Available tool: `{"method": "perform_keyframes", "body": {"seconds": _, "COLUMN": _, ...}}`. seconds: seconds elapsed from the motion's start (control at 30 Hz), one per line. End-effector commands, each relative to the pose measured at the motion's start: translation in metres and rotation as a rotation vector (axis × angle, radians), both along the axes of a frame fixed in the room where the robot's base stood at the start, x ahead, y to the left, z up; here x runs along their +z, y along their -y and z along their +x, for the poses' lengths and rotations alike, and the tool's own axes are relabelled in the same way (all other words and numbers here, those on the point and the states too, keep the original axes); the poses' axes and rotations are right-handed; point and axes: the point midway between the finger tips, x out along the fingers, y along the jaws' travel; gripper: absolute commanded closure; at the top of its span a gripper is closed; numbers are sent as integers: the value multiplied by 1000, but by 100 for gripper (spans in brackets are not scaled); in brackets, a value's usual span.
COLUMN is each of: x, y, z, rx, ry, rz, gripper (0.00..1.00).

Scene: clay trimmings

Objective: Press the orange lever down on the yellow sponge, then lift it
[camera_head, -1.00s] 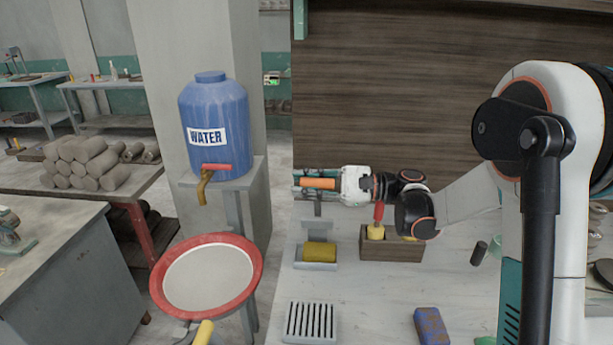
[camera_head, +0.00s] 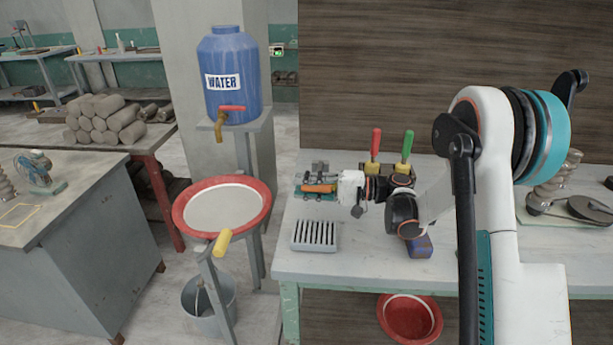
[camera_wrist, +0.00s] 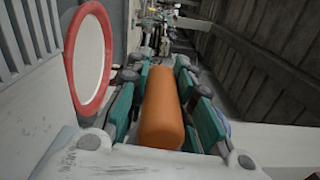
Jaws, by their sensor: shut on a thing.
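The orange lever (camera_head: 320,188) shows as an orange cylinder in the head view, lying about level at the end of my arm. My gripper (camera_head: 312,184) is shut on it, low over the table's left part. In the wrist view the orange lever (camera_wrist: 165,108) lies lengthwise between the two teal finger pads. Grey metal parts (camera_head: 319,167) of the lever stand show just behind my gripper. The yellow sponge is hidden in both current views, so I cannot see whether the lever touches it.
A slotted grey rack (camera_head: 315,235) lies in front of my gripper. A blue sponge (camera_head: 421,246) lies under my arm. Red-handled (camera_head: 376,143) and green-handled (camera_head: 407,147) tools stand behind. A red-rimmed basin (camera_head: 265,208) stands left of the table.

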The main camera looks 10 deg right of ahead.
Motion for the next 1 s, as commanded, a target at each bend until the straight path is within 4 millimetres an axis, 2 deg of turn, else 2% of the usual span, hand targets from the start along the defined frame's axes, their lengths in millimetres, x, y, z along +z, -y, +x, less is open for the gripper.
{"method": "perform_keyframes", "body": {"seconds": 0.23, "x": -13, "y": -2, "z": -5, "rx": 4, "ry": 52, "rz": -10, "gripper": 100}}
{"method": "perform_keyframes", "body": {"seconds": 0.67, "x": -15, "y": -2, "z": -5, "rx": 3, "ry": 61, "rz": -13, "gripper": 100}}
{"method": "perform_keyframes", "body": {"seconds": 0.7, "x": -15, "y": -2, "z": -5, "rx": 3, "ry": 61, "rz": -13, "gripper": 74}}
{"method": "perform_keyframes", "body": {"seconds": 0.77, "x": -15, "y": -2, "z": -5, "rx": 3, "ry": 61, "rz": -13, "gripper": 60}}
{"method": "perform_keyframes", "body": {"seconds": 0.8, "x": -15, "y": -2, "z": -5, "rx": 3, "ry": 61, "rz": -13, "gripper": 57}}
{"method": "perform_keyframes", "body": {"seconds": 1.0, "x": -15, "y": -1, "z": -4, "rx": 1, "ry": 60, "rz": -13, "gripper": 57}}
